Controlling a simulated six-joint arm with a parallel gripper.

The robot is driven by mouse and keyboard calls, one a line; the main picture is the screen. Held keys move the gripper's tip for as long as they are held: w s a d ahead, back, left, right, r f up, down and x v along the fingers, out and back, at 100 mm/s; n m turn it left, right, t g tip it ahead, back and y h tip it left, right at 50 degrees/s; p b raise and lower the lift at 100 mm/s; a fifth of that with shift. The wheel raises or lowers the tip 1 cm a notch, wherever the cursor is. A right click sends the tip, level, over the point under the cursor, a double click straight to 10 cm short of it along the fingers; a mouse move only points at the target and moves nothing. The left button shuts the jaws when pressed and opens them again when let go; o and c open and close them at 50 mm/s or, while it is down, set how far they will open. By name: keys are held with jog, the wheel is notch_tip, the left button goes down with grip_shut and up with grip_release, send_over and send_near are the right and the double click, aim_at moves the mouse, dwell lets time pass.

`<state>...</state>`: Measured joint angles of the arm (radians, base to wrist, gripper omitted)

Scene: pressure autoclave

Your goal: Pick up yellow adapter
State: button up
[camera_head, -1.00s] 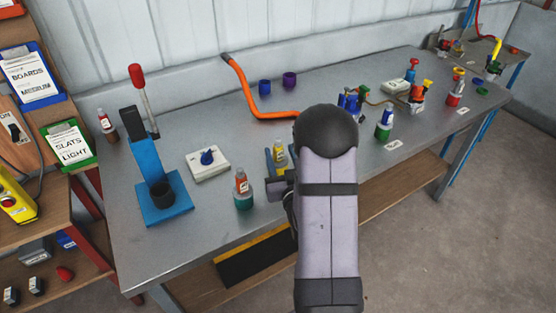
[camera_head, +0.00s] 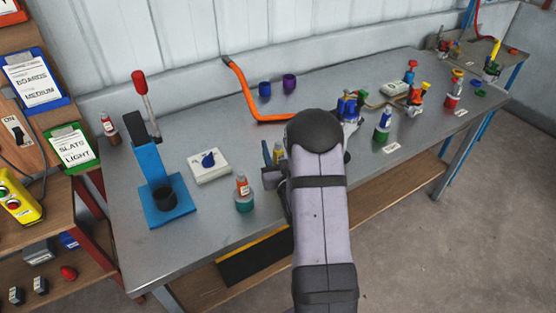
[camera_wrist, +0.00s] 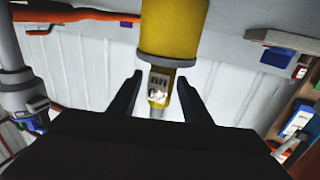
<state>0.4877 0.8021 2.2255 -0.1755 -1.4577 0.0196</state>
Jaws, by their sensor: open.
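The yellow adapter (camera_wrist: 174,30) is a yellow cylinder at the top centre of the wrist view. I cannot tell whether either finger touches anything. In the head view my arm hides the adapter; the yellow-labelled bottle (camera_head: 278,153) shows just left of the arm, beside my gripper (camera_head: 267,165).
A teal adapter with a red-labelled bottle (camera_head: 243,190) stands close to the left. A white box with a blue knob (camera_head: 210,165) and a blue lever press (camera_head: 163,190) are further left. An orange bent pipe (camera_head: 250,95) lies behind. Bare metal table (camera_head: 225,125) shows between.

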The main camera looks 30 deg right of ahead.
jog(key=shift+x, duration=0.9)
grip_shut()
jog(key=shift+r, duration=0.15)
notch_tip(320, 180, up, 10)
jog(key=b, duration=0.1)
dwell(0.3)
